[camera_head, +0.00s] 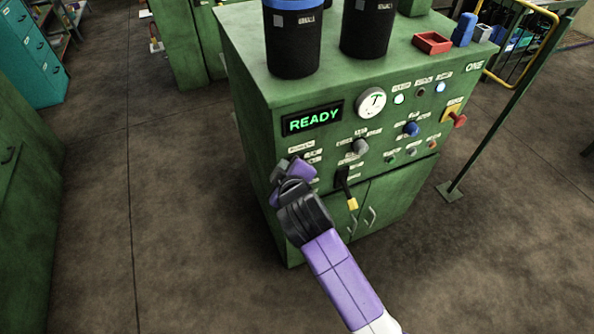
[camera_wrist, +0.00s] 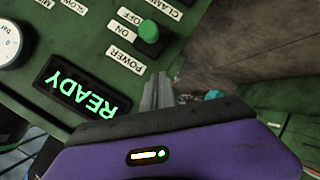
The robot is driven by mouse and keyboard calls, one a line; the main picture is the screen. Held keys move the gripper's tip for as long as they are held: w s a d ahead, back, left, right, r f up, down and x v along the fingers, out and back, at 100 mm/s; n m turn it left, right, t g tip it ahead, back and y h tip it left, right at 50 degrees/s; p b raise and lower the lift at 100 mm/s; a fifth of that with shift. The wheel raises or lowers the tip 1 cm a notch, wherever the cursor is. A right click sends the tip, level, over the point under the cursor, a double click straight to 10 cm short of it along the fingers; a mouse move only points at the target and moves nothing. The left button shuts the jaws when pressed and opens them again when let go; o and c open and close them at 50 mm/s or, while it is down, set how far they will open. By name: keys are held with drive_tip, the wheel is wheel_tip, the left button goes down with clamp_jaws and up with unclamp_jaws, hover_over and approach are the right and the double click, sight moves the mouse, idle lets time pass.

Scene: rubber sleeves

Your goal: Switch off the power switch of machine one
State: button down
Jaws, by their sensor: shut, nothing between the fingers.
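Machine one (camera_head: 240,75) is a green cabinet with the label ONE at its top right. Its display (camera_head: 312,118) glows READY in green, and it also shows upside down in the wrist view (camera_wrist: 85,92). In the wrist view, the green power switch (camera_wrist: 148,34) sits by the labels POWER, ON and OFF. I cannot tell which position it points to. In the head view my arm hides the switch. My gripper (camera_head: 287,166) is at the panel's lower left, below the display. Its fingers (camera_wrist: 159,92) are shut and empty, apart from the switch in the wrist view.
The panel also has a pressure gauge (camera_head: 371,103), several knobs and lamps, a red button (camera_head: 459,120) on yellow, and a black lever with a yellow end (camera_head: 351,203). Dark bins (camera_head: 293,45) and a red tray (camera_head: 432,43) stand on top. The floor at left is clear.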

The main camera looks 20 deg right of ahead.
drive_tip(key=d+f, duration=0.1)
drive_tip(key=s+d+f, duration=0.1)
drive_tip(key=shift+d+f+p, duration=0.3)
drive_tip(key=shift+d+p, duration=0.1)
drive_tip(key=shift+f, duration=0.1)
drive_tip(key=shift+s+f+t+b, duration=0.15)
drive_tip(key=shift+t+b, duration=0.15)
drive_tip(key=shift+b, duration=0.55)
drive_tip(key=shift+b, duration=0.3)
